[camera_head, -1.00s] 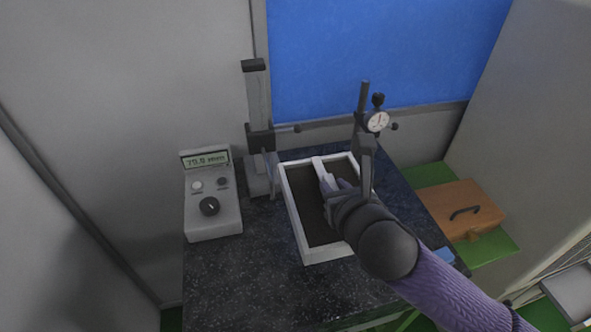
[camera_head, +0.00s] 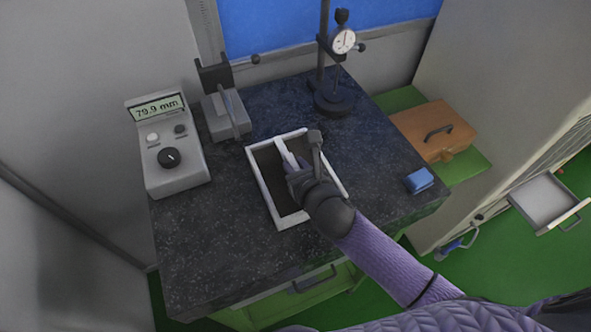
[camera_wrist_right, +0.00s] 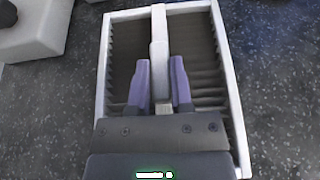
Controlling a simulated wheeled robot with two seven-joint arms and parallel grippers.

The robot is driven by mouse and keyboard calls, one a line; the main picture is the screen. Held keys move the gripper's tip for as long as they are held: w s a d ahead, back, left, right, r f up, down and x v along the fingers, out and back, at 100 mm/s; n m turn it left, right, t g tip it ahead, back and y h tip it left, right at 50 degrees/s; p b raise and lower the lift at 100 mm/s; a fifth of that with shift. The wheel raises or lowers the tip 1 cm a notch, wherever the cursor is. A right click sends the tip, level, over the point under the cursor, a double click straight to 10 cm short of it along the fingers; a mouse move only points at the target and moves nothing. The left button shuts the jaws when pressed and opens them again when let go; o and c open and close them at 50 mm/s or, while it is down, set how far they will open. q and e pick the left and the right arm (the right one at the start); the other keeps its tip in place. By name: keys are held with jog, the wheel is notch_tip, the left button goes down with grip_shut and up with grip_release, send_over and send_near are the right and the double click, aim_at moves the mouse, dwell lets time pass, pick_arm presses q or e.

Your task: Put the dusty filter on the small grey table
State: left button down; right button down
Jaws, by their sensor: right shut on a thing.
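The filter (camera_head: 264,188) has a white rectangular frame, a dark pleated inside and a white bar across its middle. It is over the dark speckled worktop (camera_head: 215,235); I cannot tell whether it touches it. My right gripper (camera_head: 293,165) is shut on the filter's middle bar from above. In the right wrist view the two purple fingers of the gripper (camera_wrist_right: 160,70) lie on either side of the bar, inside the filter's frame (camera_wrist_right: 103,65). No small grey table can be made out clearly. My left gripper is out of view.
A grey box with a display (camera_head: 168,150) and a gauge stand (camera_head: 228,115) stand left of the filter. A dial indicator stand (camera_head: 333,97) is behind it. A blue block (camera_head: 419,180) is at the right edge. An orange case (camera_head: 434,130) and an open drawer (camera_head: 545,200) are further right.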

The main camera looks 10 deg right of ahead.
jog(key=shift+f, duration=0.3)
jog(key=shift+f, duration=0.1)
